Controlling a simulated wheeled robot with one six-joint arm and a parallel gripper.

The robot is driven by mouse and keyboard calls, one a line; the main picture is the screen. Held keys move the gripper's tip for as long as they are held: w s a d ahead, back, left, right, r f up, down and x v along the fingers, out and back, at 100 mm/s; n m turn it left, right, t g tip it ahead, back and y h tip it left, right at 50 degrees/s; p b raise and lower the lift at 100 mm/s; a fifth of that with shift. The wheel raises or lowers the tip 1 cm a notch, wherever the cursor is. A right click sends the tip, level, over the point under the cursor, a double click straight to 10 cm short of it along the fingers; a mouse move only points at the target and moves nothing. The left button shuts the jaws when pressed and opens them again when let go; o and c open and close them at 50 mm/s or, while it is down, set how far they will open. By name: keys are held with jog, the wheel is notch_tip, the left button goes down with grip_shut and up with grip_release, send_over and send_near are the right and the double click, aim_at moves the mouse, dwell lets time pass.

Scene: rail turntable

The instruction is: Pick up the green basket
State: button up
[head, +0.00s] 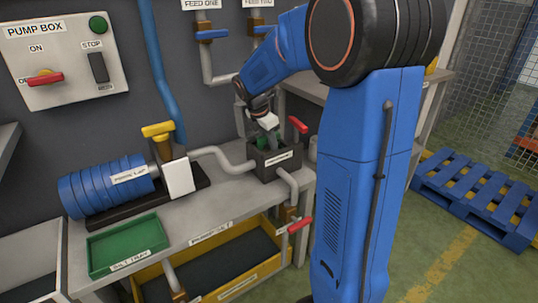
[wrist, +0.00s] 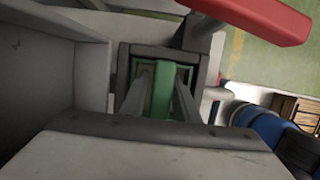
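The green basket (head: 261,143) sits inside a dark open-topped box (head: 275,163) on the bench, and only a little of its green shows in the head view. In the wrist view its green bar (wrist: 163,88) runs up the middle of the square opening. My gripper (head: 272,138) points down into the box. In the wrist view my gripper (wrist: 161,90) has one finger on each side of the green bar. The fingers look apart, with narrow gaps beside the bar. The lower part of the basket is hidden.
A red lever (head: 298,125) stands close behind the box, and it looms at the top right of the wrist view (wrist: 255,18). Pipes join the box. A green silt tray (head: 128,245) lies at the bench's front left. A blue pallet (head: 475,195) is on the floor at right.

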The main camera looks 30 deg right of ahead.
jog(key=shift+d+f, duration=0.15)
jog(key=shift+f, duration=0.35)
grip_shut()
